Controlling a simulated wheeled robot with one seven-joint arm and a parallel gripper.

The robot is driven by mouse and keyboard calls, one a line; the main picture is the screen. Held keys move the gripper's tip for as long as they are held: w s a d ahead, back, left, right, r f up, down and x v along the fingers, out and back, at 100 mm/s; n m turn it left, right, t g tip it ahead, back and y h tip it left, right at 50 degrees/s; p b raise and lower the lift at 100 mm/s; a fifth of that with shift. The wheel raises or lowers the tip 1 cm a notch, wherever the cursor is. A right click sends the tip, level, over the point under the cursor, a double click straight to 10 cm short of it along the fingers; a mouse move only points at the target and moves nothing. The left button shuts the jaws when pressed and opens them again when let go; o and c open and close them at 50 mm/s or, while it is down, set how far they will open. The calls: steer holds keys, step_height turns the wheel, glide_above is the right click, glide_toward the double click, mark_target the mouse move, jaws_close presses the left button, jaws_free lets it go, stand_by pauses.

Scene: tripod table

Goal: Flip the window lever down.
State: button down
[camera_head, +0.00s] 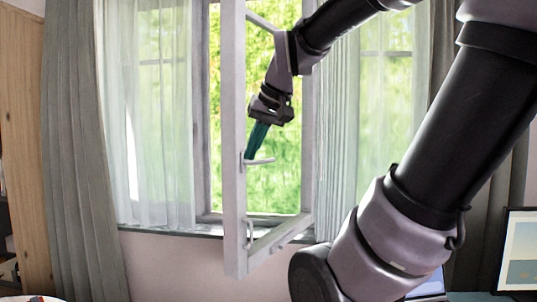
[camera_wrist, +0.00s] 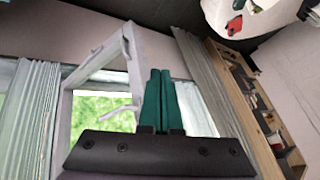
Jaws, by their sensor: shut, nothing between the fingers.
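The white window lever (camera_head: 260,161) sticks out roughly horizontally from the edge of the open window sash (camera_head: 234,110) in the head view. It also shows in the wrist view (camera_wrist: 117,112), left of my fingers. My gripper (camera_head: 249,156) has dark green fingers that point down and slightly left, with the tips by the lever's inner end at the sash. I cannot tell whether they touch it. In the wrist view my gripper (camera_wrist: 161,72) has its two fingers together, with nothing seen between them. The fingers hide part of the sash there.
The sash stands swung into the room, and a second small handle (camera_head: 250,234) is low on it. Sheer and grey curtains (camera_head: 82,150) hang on both sides. A wooden shelf (camera_wrist: 255,105) stands at right in the wrist view. A picture frame (camera_head: 520,250) is at lower right.

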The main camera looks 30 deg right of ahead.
steer(key=w+d+r+n+g, duration=0.2)
steer(key=w+d+r+n, duration=0.2)
steer(key=w+d+r, duration=0.45)
step_height(320, 180, up, 2)
steer(key=n+g, duration=0.3)
steer(key=n, duration=0.1)
glide_above(269, 160)
steer(key=s+d, duration=0.2)
steer(key=shift+s+a+r+h, duration=0.1)
steer(key=shift+a+r+h, duration=0.1)
steer(key=shift+h, duration=0.2)
steer(key=shift+f, duration=0.1)
steer(key=f, duration=0.4)
steer(key=w+a+f, duration=0.1)
steer(key=f, duration=0.4)
steer(key=w+f, duration=0.1)
steer(key=f, duration=0.3)
steer(key=shift+w+a+f, duration=0.15)
steer(key=shift+a+f, duration=0.05)
steer(key=shift+f, duration=0.1)
